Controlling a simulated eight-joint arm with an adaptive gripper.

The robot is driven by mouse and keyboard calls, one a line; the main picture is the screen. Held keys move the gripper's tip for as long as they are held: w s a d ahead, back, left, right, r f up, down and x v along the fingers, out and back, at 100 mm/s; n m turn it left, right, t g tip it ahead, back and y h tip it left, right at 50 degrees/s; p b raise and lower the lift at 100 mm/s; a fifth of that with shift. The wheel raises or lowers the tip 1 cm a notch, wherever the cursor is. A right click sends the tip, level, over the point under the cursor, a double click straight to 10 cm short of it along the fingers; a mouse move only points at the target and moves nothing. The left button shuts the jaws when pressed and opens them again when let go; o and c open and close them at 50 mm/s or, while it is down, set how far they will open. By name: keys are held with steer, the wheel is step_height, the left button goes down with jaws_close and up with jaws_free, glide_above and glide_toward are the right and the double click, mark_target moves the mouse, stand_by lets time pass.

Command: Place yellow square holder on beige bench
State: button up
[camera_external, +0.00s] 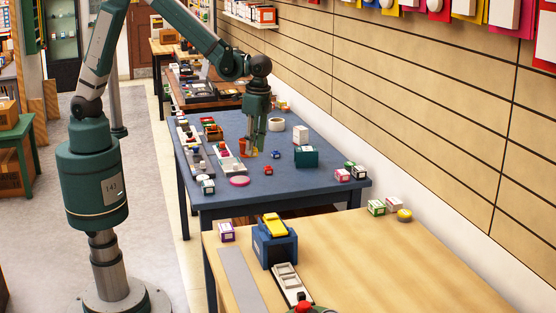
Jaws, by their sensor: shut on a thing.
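My gripper (254,149) points down low over the blue table (225,184). The beige bench (370,257) is the pale wooden top in the foreground, nearer the camera than the blue table.
A blue box (272,250) with a yellow item (274,225) on top stands on the bench's left part, near a white tray (291,284). Small boxes (377,207) line its far edge. The bench's middle is clear. A teal box (306,157) stands right of my gripper.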

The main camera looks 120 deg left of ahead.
steer(key=s+a+n+p, duration=0.1)
steer(key=s+a, duration=0.6)
steer(key=a, duration=0.5)
steer(key=s+a, duration=0.6)
steer(key=a, duration=0.7)
steer(key=s+a+n+p, duration=0.1)
steer(key=s+a+p, duration=0.1)
steer(key=s+a, duration=1.55)
steer(key=shift+s+d+f, duration=0.2)
steer(key=shift+d+f, duration=0.1)
steer(key=shift+f, duration=0.55)
steer(key=shift+s+d+f, duration=0.2)
steer(key=shift+d+f, duration=0.1)
steer(key=shift+f, duration=0.5)
steer(key=shift+s+d+f, duration=0.2)
steer(key=shift+d+f, duration=0.1)
steer(key=shift+f, duration=0.55)
steer(key=shift+f+b, duration=0.4)
steer(key=shift+f, duration=2.7)
steer(key=shift+f, duration=1.85)
